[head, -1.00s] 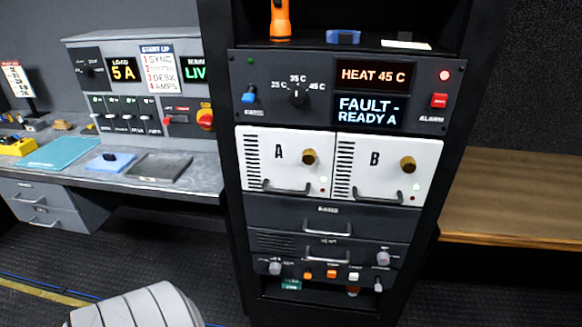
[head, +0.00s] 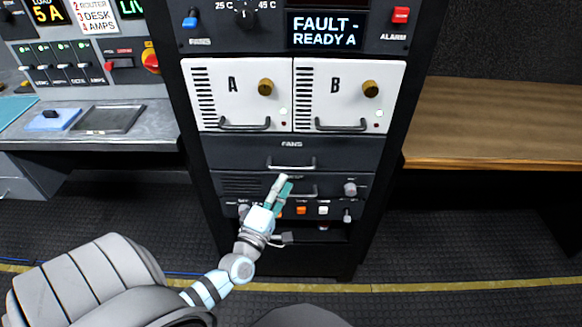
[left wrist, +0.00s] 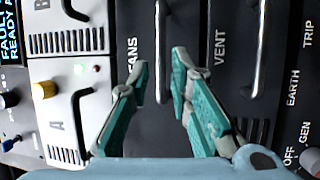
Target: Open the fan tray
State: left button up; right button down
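The fan tray (head: 240,152) is the dark drawer front labelled FANS, below the white A and B modules. It looks shut, flush with the rack. Its bar handle (head: 291,167) runs level across its middle. In the left wrist view, turned sideways, the handle (left wrist: 161,50) appears between my fingertips. My left gripper (head: 282,184) is open and empty, in front of the rack just below the handle in the head view. Its teal-padded fingers (left wrist: 158,70) are spread on either side of the bar; I cannot tell how far short of it they are. My right gripper is out of view.
The vent panel (head: 240,184) with its own handle (left wrist: 260,45) lies directly below. Knobs and buttons (head: 301,210) sit under it. Modules A (head: 215,95) and B (head: 312,95) have protruding handles. A wooden bench (head: 490,120) is right, a grey desk (head: 150,130) left.

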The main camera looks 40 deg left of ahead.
aim_at(291, 167)
pick_arm(q)
jog(key=x, duration=0.6)
jog(key=shift+w, duration=0.2)
jog(key=shift+c, duration=0.3)
grip_shut()
